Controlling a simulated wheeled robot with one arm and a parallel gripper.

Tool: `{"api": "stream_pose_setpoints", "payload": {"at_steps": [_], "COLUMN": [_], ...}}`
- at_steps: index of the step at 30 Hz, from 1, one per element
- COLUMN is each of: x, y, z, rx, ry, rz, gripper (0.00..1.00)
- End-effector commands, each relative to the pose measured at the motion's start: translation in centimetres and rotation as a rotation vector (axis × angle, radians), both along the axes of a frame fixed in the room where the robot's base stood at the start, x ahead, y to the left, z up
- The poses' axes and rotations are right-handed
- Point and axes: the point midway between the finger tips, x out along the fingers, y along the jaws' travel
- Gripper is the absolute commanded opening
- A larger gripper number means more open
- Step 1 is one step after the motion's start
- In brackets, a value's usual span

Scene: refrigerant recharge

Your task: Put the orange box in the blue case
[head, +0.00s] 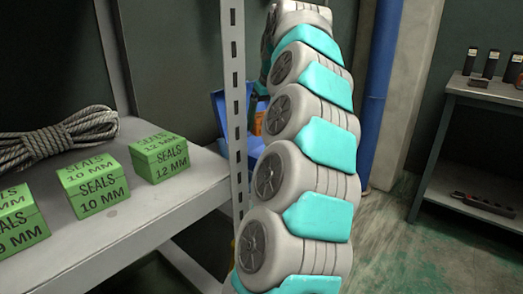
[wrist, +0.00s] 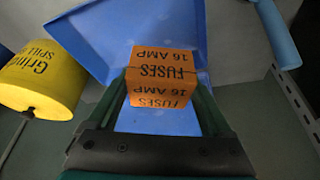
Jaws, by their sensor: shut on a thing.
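The orange box (wrist: 162,70), marked "FUSES 16 AMP", is between the two dark green fingers of my gripper (wrist: 162,90) in the wrist view. The gripper is shut on it. The open blue case (wrist: 88,38) spreads behind and below the box; its raised lid and part of its inside show. I cannot tell whether the box touches the case. In the head view my arm hides most of the blue case (head: 218,106). A small orange patch, probably the box (head: 259,123), shows there beside the arm.
A yellow cylinder (wrist: 42,80) with black lettering is left of the case in the wrist view. A grey shelf (head: 125,225) holds green seal boxes (head: 98,190) and a coiled rope (head: 62,137). A perforated post (head: 235,90) stands close to my arm. A dark shelf (head: 480,95) is at right.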

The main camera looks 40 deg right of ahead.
Motion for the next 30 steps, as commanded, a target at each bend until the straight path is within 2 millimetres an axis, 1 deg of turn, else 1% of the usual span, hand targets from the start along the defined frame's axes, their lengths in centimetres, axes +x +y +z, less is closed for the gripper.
{"api": "stream_pose_setpoints", "payload": {"at_steps": [12, 18, 24, 27, 30], "x": [-0.1, 0.0, -0.1, 0.0, 0.0], "y": [0.1, 0.0, 0.0, 0.1, 0.1], "z": [-5.1, -6.0, -8.4, -9.3, -9.4], "rx": [0.003, 0.0, 0.001, 0.002, 0.001], "ry": [0.004, -0.001, 0.0, 0.0, 0.0], "rz": [0.002, 0.0, -0.001, 0.001, 0.001], "gripper": [0.17, 0.17, 0.17, 0.17, 0.17]}}
